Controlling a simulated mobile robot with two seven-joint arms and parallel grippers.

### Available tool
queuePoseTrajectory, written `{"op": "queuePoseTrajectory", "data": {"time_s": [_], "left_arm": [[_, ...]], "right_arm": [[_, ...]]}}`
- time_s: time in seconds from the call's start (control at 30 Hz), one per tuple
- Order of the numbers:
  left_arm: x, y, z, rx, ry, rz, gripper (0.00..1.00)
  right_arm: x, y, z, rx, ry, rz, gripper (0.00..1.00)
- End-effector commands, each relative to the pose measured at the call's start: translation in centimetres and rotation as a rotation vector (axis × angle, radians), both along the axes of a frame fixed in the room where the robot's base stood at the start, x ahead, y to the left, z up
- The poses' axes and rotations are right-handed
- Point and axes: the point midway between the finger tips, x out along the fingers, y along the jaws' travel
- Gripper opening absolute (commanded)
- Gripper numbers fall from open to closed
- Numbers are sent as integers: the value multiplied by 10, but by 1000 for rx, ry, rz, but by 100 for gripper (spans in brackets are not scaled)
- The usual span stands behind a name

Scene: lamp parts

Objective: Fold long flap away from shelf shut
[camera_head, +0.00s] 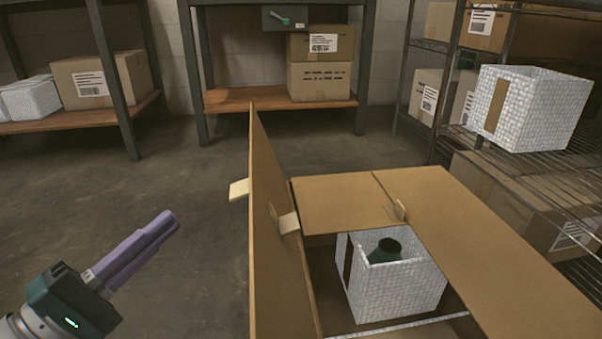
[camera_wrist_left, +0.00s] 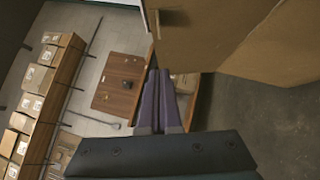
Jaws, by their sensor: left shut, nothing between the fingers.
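A large cardboard box stands open at the lower right of the head view. Its long flap on the left, away from the shelf (camera_head: 270,270), stands upright. Pale tabs stick out on both sides of it. The long flap on the shelf side (camera_head: 480,245) and the far short flap (camera_head: 335,200) lie folded inward. My left gripper (camera_head: 172,222) is shut and empty, left of the upright flap and apart from it. In the left wrist view its purple fingers (camera_wrist_left: 158,82) are together, with a cardboard panel (camera_wrist_left: 225,40) beyond them at upper right. My right gripper is not in view.
A white textured box (camera_head: 395,290) with a dark green object (camera_head: 386,250) sits inside the carton. A wire shelf (camera_head: 560,165) with boxes stands at the right. Workbenches with cartons (camera_head: 320,80) stand at the back. The floor left of the carton is clear.

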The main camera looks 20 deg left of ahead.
Motion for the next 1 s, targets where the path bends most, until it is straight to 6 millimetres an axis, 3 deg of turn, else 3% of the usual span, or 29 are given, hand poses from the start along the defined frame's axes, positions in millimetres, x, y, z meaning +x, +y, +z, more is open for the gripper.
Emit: {"op": "queuePoseTrajectory", "data": {"time_s": [0.13,0.3,0.5,1.0], "left_arm": [[30,-7,6,1,-7,0,0],[42,-28,14,-3,-1,1,0],[48,-38,18,-1,0,1,0],[48,-39,24,14,9,0,0]], "right_arm": [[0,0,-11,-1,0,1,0],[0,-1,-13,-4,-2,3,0],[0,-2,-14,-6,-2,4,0],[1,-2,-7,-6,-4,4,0]]}}
